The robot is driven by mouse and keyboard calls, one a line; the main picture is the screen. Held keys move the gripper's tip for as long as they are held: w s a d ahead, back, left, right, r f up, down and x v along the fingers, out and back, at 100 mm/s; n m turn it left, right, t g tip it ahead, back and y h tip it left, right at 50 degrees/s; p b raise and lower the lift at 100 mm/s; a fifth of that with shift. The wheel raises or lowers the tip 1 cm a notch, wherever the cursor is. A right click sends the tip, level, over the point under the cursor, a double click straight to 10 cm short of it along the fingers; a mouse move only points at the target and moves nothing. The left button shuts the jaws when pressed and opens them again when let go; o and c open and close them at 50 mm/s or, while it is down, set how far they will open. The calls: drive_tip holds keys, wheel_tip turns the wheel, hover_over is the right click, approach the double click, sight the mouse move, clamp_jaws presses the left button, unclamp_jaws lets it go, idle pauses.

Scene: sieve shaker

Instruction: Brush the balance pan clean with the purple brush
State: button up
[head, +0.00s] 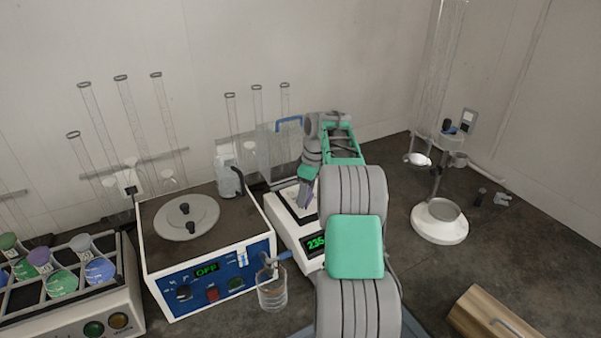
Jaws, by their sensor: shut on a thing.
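The balance (285,222) is a white box with a green-lit display (316,242), just right of the blue-fronted unit. My arm comes in from the front and covers much of its right side. My gripper (308,178) is over the balance, seen small and partly hidden by my own arm. It is shut on the purple brush (306,193), of which a greyish-purple piece shows below the fingers, pointing down. The balance pan is mostly hidden behind the brush and arm; I cannot tell whether the bristles touch it or whether powder lies on it.
A blue-fronted unit (207,275) reading OFF stands left of the balance. A clear box with a blue handle (289,122) is behind. A glass beaker (272,290) stands in front.

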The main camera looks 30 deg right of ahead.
drive_tip(key=shift+d+p, duration=0.5)
drive_tip(key=shift+d, duration=0.35)
drive_tip(key=shift+a+f+b, duration=0.2)
drive_tip(key=shift+a+b, duration=0.1)
drive_tip(key=shift+b, duration=0.1)
drive_tip(key=shift+a+b, duration=1.15)
drive_tip(key=shift+a, duration=0.7)
wheel_tip(320, 180, up, 4)
drive_tip(key=p, duration=0.3)
drive_tip(key=shift+d, duration=0.1)
drive_tip(key=shift+r+p, duration=2.15)
drive_tip(key=shift+r, duration=0.2)
